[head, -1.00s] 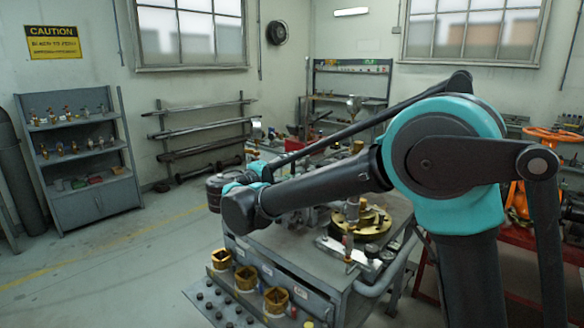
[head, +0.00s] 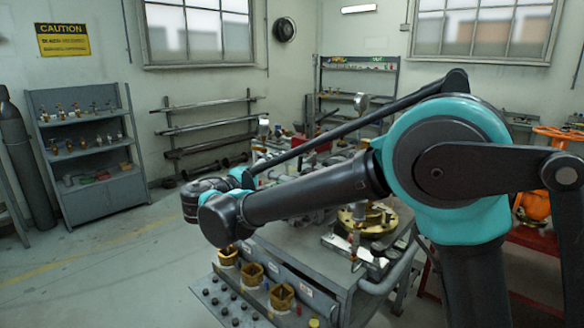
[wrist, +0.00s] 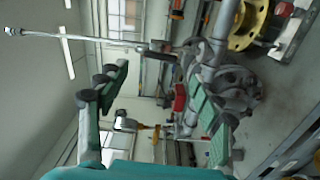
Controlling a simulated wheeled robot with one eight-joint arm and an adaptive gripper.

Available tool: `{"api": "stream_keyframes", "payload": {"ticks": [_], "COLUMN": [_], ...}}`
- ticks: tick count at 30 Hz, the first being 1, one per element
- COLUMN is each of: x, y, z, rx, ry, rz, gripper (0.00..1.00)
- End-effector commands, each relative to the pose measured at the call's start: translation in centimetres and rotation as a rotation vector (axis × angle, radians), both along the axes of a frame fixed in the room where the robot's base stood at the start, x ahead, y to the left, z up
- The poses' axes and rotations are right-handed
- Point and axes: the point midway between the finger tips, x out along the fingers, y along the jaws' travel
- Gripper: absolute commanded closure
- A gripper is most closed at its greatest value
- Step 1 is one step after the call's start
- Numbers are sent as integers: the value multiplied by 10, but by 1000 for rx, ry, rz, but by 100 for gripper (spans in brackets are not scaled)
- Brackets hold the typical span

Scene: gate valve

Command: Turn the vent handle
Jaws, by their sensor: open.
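My gripper (wrist: 156,70) shows in the wrist view as two green fingers with dark pads, spread apart with nothing held between them. In the head view my arm reaches over the bench, and I cannot make out the fingers there. A long thin metal rod with a knob at its end (wrist: 80,38) crosses the wrist view beyond the fingertips and joins grey pipework (wrist: 212,50). A silver cap with an orange part (wrist: 128,123) shows farther off, in the gap between the fingers. I cannot tell which of these is the vent handle. No finger visibly touches anything.
The grey bench (head: 300,240) carries a brass flange (head: 372,222) and metal fittings, partly behind my arm. Brass sockets (head: 282,296) line its front ledge. Floor at the left is free, before a shelf unit (head: 100,195).

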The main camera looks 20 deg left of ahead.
Motion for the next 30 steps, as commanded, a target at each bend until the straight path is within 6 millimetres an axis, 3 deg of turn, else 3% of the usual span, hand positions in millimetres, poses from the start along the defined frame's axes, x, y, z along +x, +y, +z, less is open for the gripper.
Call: {"api": "stream_keyframes", "payload": {"ticks": [3,9,30], "x": [-19,-35,-37], "y": [9,15,16], "z": [0,0,0], "rx": [0,0,0], "ry": [0,0,0], "rz": [3,1,0], "gripper": [34,34,34]}}
